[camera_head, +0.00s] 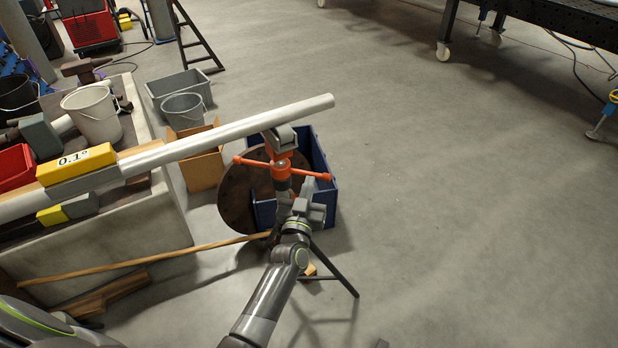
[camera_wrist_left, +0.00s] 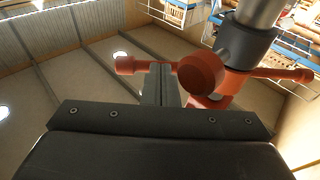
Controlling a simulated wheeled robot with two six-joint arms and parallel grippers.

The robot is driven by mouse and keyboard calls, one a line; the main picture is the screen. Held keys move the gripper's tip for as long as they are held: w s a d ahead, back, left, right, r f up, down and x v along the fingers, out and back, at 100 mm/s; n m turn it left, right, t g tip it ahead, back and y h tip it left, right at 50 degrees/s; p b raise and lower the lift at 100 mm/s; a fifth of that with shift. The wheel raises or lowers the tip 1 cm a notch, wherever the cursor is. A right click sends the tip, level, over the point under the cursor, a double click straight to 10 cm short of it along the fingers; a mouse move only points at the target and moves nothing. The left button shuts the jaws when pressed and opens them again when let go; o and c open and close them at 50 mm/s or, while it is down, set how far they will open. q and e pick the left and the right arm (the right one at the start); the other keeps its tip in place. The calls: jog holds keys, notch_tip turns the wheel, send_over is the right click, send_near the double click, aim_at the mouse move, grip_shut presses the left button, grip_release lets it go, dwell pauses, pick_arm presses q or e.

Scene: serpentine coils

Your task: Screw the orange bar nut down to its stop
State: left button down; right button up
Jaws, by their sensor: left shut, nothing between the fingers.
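The orange bar nut (camera_head: 282,172) sits on the upright post of a tripod pipe stand, under the grey V-head (camera_head: 280,138) that supports a long pale pipe (camera_head: 230,130). Its bars spread to the left and right. In the left wrist view the nut (camera_wrist_left: 205,75) shows one rounded bar end close to the camera and others reaching left and right. My left gripper (camera_head: 308,187) is just below the right bar, on the near side of the post. Its fingers (camera_wrist_left: 162,82) are together and empty, beside the near bar end; I cannot tell whether they touch it. My right gripper is not in view.
A blue crate (camera_head: 322,172) and a brown round disc (camera_head: 238,195) stand behind the stand. A concrete bench (camera_head: 150,225) with a yellow level (camera_head: 76,163) is at left. A wooden pole (camera_head: 150,260) crosses low at left.

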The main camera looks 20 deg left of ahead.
pick_arm(q)
jog(key=shift+w+d+r+n+y+p, duration=0.1)
jog(key=shift+w+d+n+y+p, duration=0.15)
jog(key=shift+y+p, duration=0.4)
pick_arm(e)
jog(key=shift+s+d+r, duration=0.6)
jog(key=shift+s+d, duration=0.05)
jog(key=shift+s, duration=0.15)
